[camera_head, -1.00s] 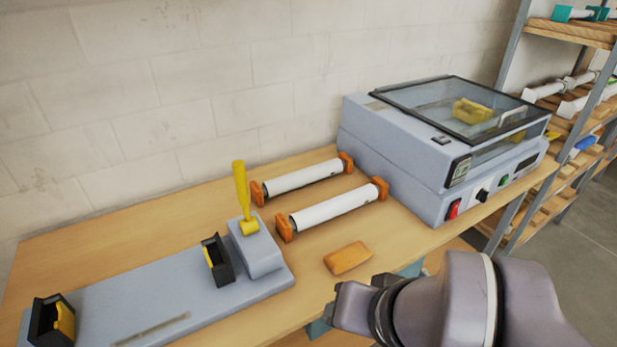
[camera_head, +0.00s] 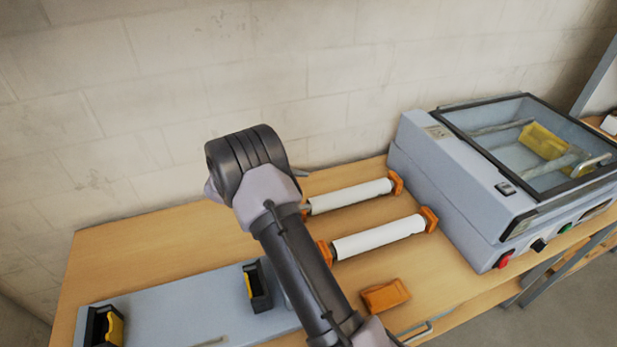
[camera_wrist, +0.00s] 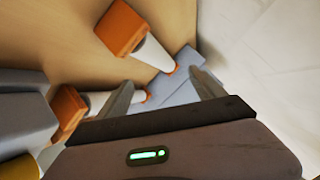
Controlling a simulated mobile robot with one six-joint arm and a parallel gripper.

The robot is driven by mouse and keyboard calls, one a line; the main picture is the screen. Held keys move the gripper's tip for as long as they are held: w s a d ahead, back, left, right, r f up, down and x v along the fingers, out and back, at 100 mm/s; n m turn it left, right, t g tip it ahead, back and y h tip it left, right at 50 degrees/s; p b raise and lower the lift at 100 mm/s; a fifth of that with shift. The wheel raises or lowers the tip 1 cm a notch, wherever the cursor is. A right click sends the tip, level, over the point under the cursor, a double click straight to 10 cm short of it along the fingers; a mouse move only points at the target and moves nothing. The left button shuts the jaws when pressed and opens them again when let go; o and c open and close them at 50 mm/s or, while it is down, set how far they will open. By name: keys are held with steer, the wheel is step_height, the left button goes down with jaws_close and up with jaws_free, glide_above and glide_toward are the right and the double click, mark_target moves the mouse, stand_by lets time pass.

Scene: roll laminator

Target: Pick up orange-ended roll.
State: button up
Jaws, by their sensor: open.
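Two white rolls with orange ends lie side by side on the wooden table. In the head view, the rear roll (camera_head: 350,197) is nearer the wall and the front roll (camera_head: 378,239) is nearer the table's front edge. My arm covers the left end of the rear roll. In the wrist view, one roll (camera_wrist: 154,53) shows above my gripper and the other roll (camera_wrist: 97,101) shows at left, partly behind a finger. My gripper (camera_wrist: 163,92) is open, with nothing visible held between its fingers. In the head view my arm mostly hides it.
The grey laminator (camera_head: 450,200), with a glass lid and a yellow part inside, stands right of the rolls. A grey base plate (camera_head: 185,315) with black-and-yellow holders lies at front left. An orange block (camera_head: 385,296) lies before the front roll. The wall runs close behind.

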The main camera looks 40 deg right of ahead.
steer(key=b, duration=0.2)
glide_toward(345, 195)
steer(key=x, duration=0.3)
steer(key=w+x, duration=0.1)
steer(key=shift+s+d+f, duration=0.1)
steer(key=shift+d+f, duration=0.1)
steer(key=shift+f, duration=0.25)
steer(key=x, duration=0.2)
steer(key=b+x, duration=0.1)
steer(key=x, duration=0.1)
steer(key=s+x, duration=0.1)
steer(key=x, duration=0.1)
steer(key=shift+d+r+b, duration=0.15)
steer(key=shift+r+b, duration=0.05)
steer(key=shift+b, duration=0.15)
steer(key=shift+w+r, duration=0.1)
steer(key=shift+c, duration=1.3)
jaws_close()
